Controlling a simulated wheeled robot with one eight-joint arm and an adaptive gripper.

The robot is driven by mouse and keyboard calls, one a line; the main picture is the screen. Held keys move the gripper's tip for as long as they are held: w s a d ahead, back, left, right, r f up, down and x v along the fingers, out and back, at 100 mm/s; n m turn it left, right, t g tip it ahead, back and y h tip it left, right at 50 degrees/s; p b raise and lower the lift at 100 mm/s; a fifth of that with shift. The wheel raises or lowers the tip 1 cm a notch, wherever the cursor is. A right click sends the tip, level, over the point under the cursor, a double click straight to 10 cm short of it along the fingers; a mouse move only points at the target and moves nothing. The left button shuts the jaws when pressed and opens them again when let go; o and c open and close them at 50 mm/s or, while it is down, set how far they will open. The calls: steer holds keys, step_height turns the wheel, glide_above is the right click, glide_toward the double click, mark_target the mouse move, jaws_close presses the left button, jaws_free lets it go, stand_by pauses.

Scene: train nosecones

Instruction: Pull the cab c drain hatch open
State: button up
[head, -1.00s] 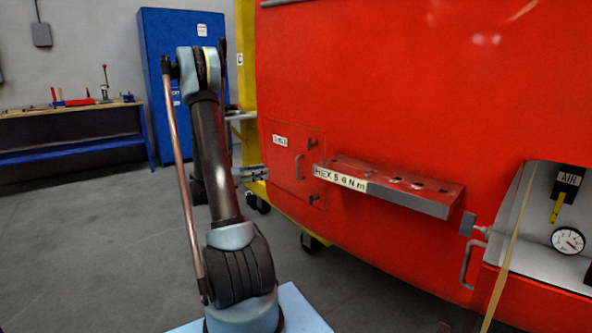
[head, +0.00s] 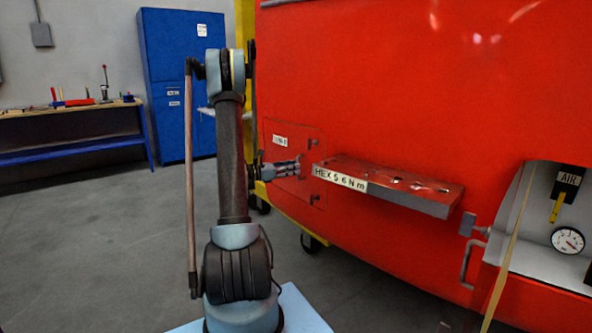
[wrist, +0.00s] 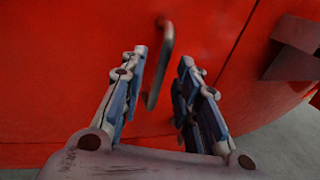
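The drain hatch (head: 285,136) is a red square panel with a small white label, set flush in the red nosecone in the head view; it looks shut. The label is too small to read surely. Its grey bar handle (wrist: 160,68) shows in the wrist view, between and just beyond my fingertips. My gripper (wrist: 165,62) is open, with one finger on each side of the handle's line, nearer the left finger. I cannot tell whether a finger touches it. In the head view my gripper (head: 298,168) is in front of the hatch and covers the handle.
A red shelf (head: 400,183) labelled "HEX 5 6 N m" juts out just right of the hatch. A recess with a gauge (head: 567,240) and an AIR tag is further right. A blue cabinet (head: 185,60) and a workbench (head: 70,107) stand behind left. The floor on the left is clear.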

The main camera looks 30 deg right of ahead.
steer(key=shift+s+d, duration=0.2)
steer(key=shift+d, duration=1.15)
jaws_close()
